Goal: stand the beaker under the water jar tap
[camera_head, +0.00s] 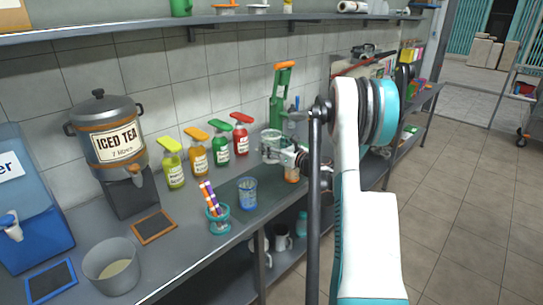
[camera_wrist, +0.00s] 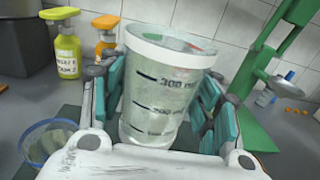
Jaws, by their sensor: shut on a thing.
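The clear beaker (camera_head: 270,146) with dark graduation marks is in my gripper (camera_head: 285,154), above the counter. In the wrist view the beaker (camera_wrist: 162,88) stands roughly upright, slightly tilted, between the teal finger pads of my gripper (camera_wrist: 158,105), which is shut on it. Its base is partly hidden by my gripper. The blue water jar (camera_head: 35,180) stands at the far left of the head view, cut by the picture edge. Its white tap with a blue top (camera_head: 10,228) faces the counter front, well apart from the beaker.
The iced tea urn (camera_head: 108,128), several syrup bottles (camera_head: 196,150), a straw cup (camera_head: 218,217) and a blue-tinted glass (camera_head: 247,192) stand between. A grey pot (camera_head: 111,267) and small slate (camera_head: 50,281) lie near the water jar. A green press (camera_head: 281,98) stands behind my gripper. A shelf (camera_head: 150,30) hangs above.

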